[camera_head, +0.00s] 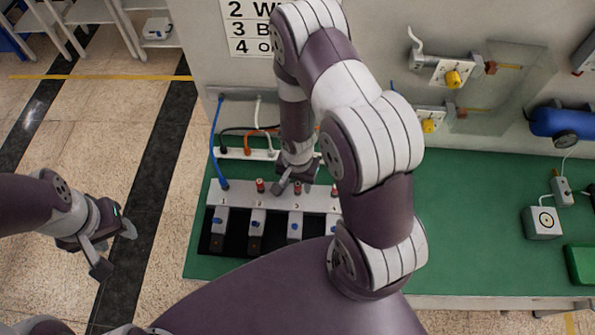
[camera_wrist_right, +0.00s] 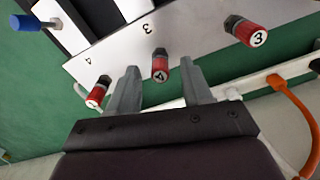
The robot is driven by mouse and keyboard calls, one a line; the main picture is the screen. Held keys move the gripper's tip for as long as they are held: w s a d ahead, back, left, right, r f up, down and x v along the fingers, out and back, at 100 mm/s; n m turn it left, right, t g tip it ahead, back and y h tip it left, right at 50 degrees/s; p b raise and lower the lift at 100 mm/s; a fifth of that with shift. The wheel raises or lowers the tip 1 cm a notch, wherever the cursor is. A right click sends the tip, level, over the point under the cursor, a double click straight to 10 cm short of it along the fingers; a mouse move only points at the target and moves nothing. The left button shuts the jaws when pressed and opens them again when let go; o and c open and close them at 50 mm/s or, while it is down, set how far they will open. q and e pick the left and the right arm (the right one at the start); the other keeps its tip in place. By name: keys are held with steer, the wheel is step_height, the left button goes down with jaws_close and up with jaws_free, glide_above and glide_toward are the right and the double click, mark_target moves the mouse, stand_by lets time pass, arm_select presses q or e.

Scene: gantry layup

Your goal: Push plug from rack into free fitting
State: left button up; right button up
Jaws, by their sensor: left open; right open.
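A grey numbered fitting panel (camera_head: 240,197) stands on the green bench, with a blue-hosed plug (camera_head: 224,186) in its leftmost fitting and red numbered caps (camera_head: 260,186) along its top. My right gripper (camera_head: 297,184) is over the panel, partly hidden by its arm. Another red cap (camera_wrist_right: 245,30) shows to the right. Behind the panel is a white rack strip (camera_head: 235,153) with hosed plugs, including an orange one (camera_wrist_right: 275,81). My left gripper (camera_head: 113,249) is open and empty above the floor.
Blue knobs (camera_head: 256,224) on white blocks stand in front of the panel. Wall valves (camera_head: 452,79), a blue cylinder (camera_head: 560,122) and a white gauge box (camera_head: 542,222) are at the right.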

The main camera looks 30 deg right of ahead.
mark_target(298, 184)
step_height(298, 184, up, 12)
steer(key=p, duration=0.6)
steer(key=shift+f, duration=0.15)
